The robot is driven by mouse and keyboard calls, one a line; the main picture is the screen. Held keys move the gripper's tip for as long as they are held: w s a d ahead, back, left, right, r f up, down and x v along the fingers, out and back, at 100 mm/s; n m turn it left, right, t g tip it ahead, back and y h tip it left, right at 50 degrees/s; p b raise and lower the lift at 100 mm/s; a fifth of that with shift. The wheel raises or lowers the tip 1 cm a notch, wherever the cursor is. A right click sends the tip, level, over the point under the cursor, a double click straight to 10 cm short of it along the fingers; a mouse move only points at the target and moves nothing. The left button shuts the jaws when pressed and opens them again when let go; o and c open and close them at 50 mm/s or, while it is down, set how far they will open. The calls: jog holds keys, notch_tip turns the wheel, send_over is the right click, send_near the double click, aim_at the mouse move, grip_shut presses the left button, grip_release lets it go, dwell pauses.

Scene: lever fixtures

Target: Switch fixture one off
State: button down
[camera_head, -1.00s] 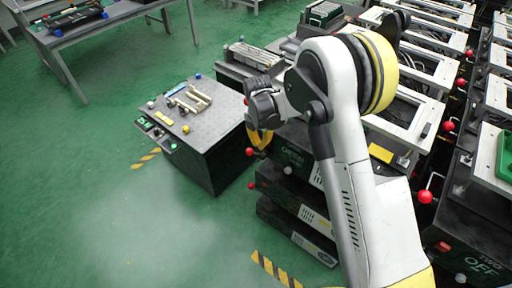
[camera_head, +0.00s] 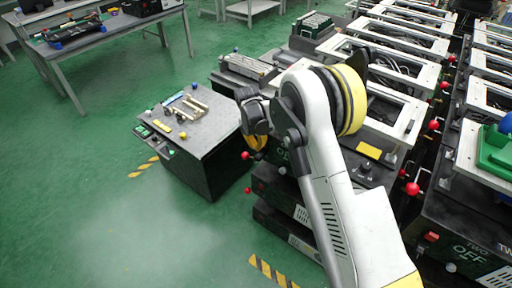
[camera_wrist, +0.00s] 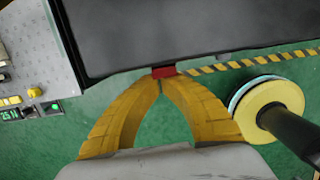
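My gripper (camera_head: 250,145) hangs at the end of my arm over the left ends of dark fixture boxes. In the wrist view its yellow fingers (camera_wrist: 160,84) curve together and their tips meet. A small red part (camera_wrist: 164,72) shows right at the fingertips, against a dark box edge (camera_wrist: 190,45); I cannot tell whether it is gripped. In the head view red ball knobs stick out near the fingers, one lower (camera_head: 248,190). A dark box with partly hidden green lettering (camera_head: 283,157) sits behind my arm. I cannot read which fixture is number one.
A box marked TWO OFF (camera_head: 470,252) stands at the right, with a red lever ball (camera_head: 412,188) near it. A grey-topped box (camera_head: 190,120) with small parts stands left of my gripper. Open green floor (camera_head: 110,220) lies at front left. A workbench (camera_head: 95,38) is behind.

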jog(key=shift+r, duration=0.1)
jog(key=shift+r+p, duration=0.4)
jog(key=shift+r, duration=0.3)
jog(key=shift+s+a, duration=0.15)
jog(key=shift+a, duration=0.05)
jog(key=s+a+r+p, duration=0.3)
jog(key=s+a+r, duration=0.1)
jog(key=r, duration=0.5)
jog(key=shift+s+p, duration=0.3)
jog(key=shift+s, duration=0.5)
